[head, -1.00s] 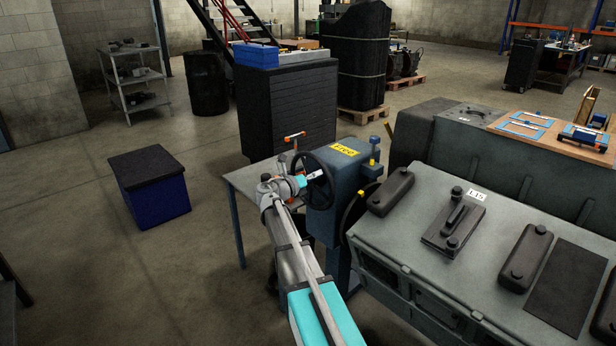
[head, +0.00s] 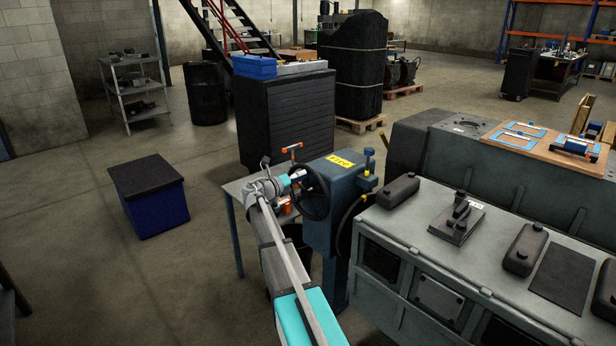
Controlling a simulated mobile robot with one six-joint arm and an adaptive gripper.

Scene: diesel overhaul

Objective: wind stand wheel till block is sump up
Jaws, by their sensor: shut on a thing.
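The stand wheel (head: 311,205) is a dark spoked handwheel on the side of the blue-grey stand gearbox (head: 345,200), which carries a yellow label reading "Free" (head: 341,161). My gripper (head: 300,177) is shut at the upper left of the wheel, apparently on its crank handle; the handle itself is mostly hidden. The block (head: 400,262) is the large grey casting at the right, beside the stand. Its side with window-like openings faces me, and its upper face slopes and bears dark covers (head: 397,190).
A small grey table (head: 236,187) with an orange-handled tool stands behind my gripper. A blue box with a dark lid (head: 150,195) sits on the floor at left. A dark cabinet (head: 287,115) stands behind. A wooden board (head: 530,148) with blue frames lies beyond the block.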

